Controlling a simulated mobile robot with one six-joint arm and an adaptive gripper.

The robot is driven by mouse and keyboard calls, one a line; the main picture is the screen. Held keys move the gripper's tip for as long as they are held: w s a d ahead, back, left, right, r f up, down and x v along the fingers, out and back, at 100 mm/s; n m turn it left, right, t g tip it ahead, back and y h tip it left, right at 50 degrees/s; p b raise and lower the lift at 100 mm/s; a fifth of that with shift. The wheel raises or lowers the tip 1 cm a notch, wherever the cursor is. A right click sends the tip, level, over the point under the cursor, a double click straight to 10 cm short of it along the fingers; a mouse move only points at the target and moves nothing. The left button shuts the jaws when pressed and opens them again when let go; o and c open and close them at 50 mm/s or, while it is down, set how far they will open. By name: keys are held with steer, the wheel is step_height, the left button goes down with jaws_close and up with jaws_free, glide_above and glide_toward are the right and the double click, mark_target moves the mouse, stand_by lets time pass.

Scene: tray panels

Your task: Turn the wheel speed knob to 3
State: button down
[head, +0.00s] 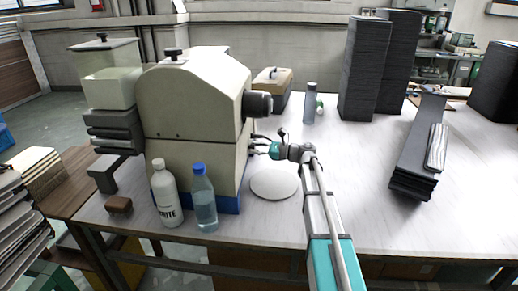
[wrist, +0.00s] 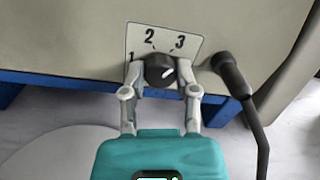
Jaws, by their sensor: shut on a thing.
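The wheel speed knob (wrist: 158,68) is black and round, on a white dial plate (wrist: 190,45) marked 1, 2 and 3 in the wrist view. Its white mark lies on the right side of its face, on the side of the 3; the exact setting is hard to tell. My gripper (wrist: 161,82) has one finger on each side of the knob and is shut on it. In the head view my gripper (head: 262,148) reaches the right side of the beige machine (head: 195,100); the knob is too small to make out there.
A black lever (wrist: 232,75) stands out close to the right of my gripper. A flat round disc (head: 275,184) lies below on the white table (head: 350,215). A white bottle (head: 167,195) and a blue-capped bottle (head: 203,203) stand in front of the machine. Dark stacks (head: 366,68) stand at the back right.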

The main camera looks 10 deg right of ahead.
mark_target(248, 123)
steer(key=shift+s+a+f, duration=0.15)
steer(key=shift+s, duration=0.25)
steer(key=shift+c, duration=1.9)
jaws_free()
steer(key=shift+w, duration=0.15)
steer(key=shift+w+r, duration=0.1)
steer(key=shift+r, duration=0.1)
steer(key=r+p, duration=0.9)
steer(key=shift+w, duration=0.2)
steer(key=shift+r+p, duration=0.4)
steer(key=shift+p, duration=0.15)
